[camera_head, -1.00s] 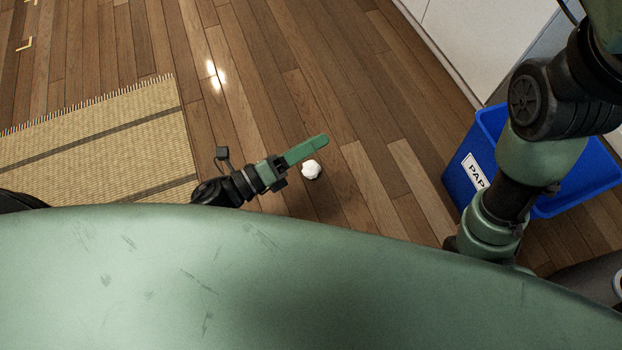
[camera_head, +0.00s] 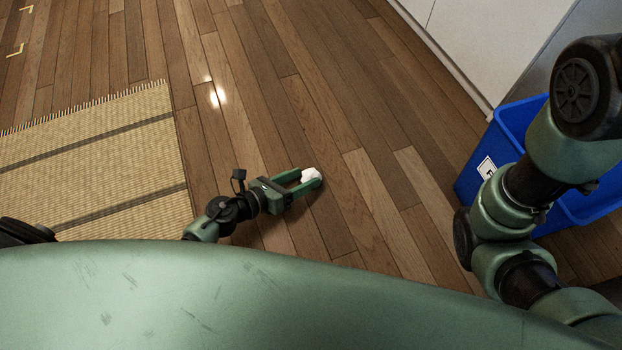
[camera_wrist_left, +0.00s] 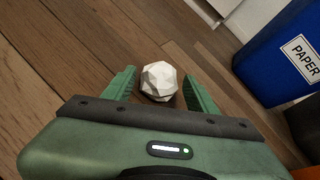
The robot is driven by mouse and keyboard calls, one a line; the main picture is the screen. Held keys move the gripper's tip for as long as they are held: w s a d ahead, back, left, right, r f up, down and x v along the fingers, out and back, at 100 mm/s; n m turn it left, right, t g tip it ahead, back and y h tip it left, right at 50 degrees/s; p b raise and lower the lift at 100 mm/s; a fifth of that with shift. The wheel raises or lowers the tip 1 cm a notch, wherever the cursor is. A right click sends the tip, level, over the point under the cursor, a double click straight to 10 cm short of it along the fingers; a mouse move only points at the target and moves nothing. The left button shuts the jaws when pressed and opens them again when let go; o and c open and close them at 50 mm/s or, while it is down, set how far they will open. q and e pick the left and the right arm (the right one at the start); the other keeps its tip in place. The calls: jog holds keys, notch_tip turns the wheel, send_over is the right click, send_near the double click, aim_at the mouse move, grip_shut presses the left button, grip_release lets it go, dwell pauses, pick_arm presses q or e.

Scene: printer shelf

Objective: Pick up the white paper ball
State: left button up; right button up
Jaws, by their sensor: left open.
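The white paper ball (camera_head: 310,175) lies on the wooden floor in the head view, at the fingertips of my left gripper (camera_head: 302,179). It also shows in the left wrist view as a faceted white ball (camera_wrist_left: 159,82), between the two green fingers of the left gripper (camera_wrist_left: 160,88). The fingers stand open, one on each side of the ball, with a gap showing on both sides in the wrist view. The ball's lower part is hidden in the head view by the near finger. My right arm shows at the right of the head view, but its gripper does not.
A blue paper bin (camera_head: 512,125) stands on the floor at the right, partly behind my right arm. It also shows in the left wrist view (camera_wrist_left: 275,60). A woven mat (camera_head: 95,150) lies at the left. White cabinets (camera_head: 480,40) line the upper right. The floor around the ball is clear.

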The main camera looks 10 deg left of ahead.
pick_arm(q)
jog(key=shift+w, duration=0.15)
jog(key=c, duration=1.1)
jog(key=shift+r, duration=0.1)
